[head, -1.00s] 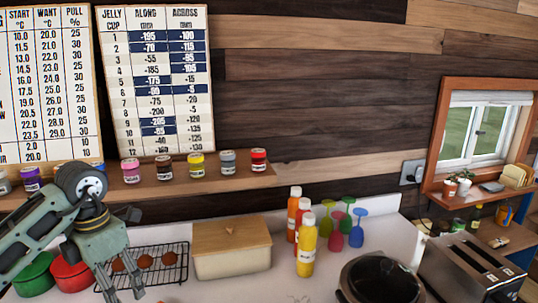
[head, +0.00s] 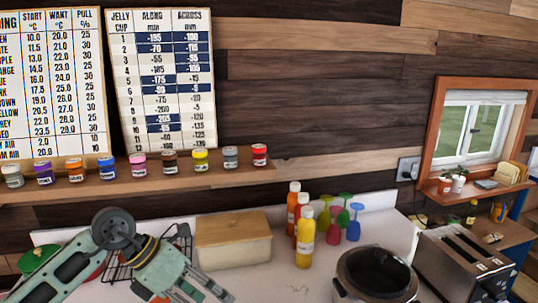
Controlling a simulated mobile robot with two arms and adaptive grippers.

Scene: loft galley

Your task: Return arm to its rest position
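My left arm comes in from the lower left, and my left gripper (head: 205,290) hangs low over the white counter, in front of the wooden-lidded box. Its fingers look spread with nothing seen between them, though the tips reach the bottom edge of the picture. My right gripper is not in view.
The lidded box (head: 233,245), sauce bottles (head: 305,240), colored goblets (head: 353,228), black-lidded pot (head: 376,275) and toaster (head: 462,264) stand on the counter. A wire rack (head: 180,238) and green pot (head: 38,258) are partly behind my arm. Jars (head: 200,160) line the shelf above.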

